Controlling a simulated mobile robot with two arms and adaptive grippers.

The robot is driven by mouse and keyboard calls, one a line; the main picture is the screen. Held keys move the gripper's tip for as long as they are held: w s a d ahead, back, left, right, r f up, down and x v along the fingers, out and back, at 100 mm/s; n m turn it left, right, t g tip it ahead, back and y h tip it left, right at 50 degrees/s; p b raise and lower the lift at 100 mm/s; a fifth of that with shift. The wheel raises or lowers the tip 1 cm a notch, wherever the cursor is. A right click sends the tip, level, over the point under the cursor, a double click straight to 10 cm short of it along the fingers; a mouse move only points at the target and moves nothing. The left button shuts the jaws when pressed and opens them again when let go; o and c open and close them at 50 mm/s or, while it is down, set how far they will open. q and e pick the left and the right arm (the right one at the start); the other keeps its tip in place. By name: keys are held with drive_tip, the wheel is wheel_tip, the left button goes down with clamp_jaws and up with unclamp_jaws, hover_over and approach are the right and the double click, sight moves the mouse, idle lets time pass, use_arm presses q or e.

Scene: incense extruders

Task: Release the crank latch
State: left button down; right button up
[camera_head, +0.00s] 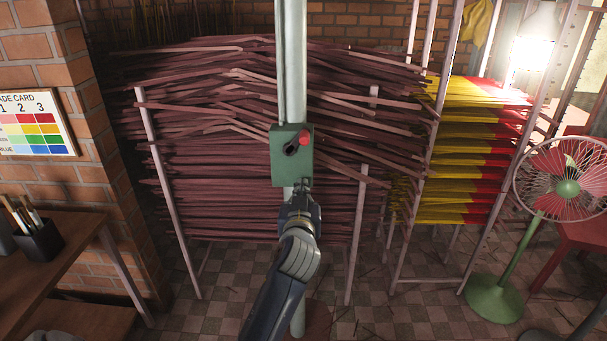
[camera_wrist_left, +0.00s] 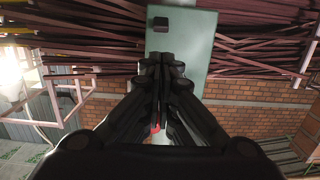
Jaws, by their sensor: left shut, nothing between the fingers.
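A green box (camera_head: 280,172) is fixed to a pale upright pole (camera_head: 291,60) in the middle of the head view. On its face are a red knob (camera_head: 304,138) and a dark lever-like part (camera_head: 291,148); I cannot tell which belongs to the crank latch. My left gripper (camera_head: 301,194) is shut and empty, at the lower edge of the box. In the left wrist view, the shut fingers (camera_wrist_left: 164,62) lie in front of the green panel (camera_wrist_left: 195,60), which bears a black block (camera_wrist_left: 174,25). Touch between fingers and box cannot be made out. My right gripper is not in view.
Racks of dark red sticks (camera_head: 220,190) stand behind the pole, with yellow and red sticks (camera_head: 470,150) farther right. A green fan (camera_head: 567,188) stands at right. A wooden table (camera_head: 60,255) with a brush holder (camera_head: 40,240) is at left.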

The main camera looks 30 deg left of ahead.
use_arm(q)
drive_tip(key=p, duration=0.2)
approach(304, 169)
drive_tip(key=x, duration=0.4)
drive_tip(key=shift+w+a+r, duration=0.1)
drive_tip(key=shift+w+a, duration=0.1)
drive_tip(key=shift+x, duration=1)
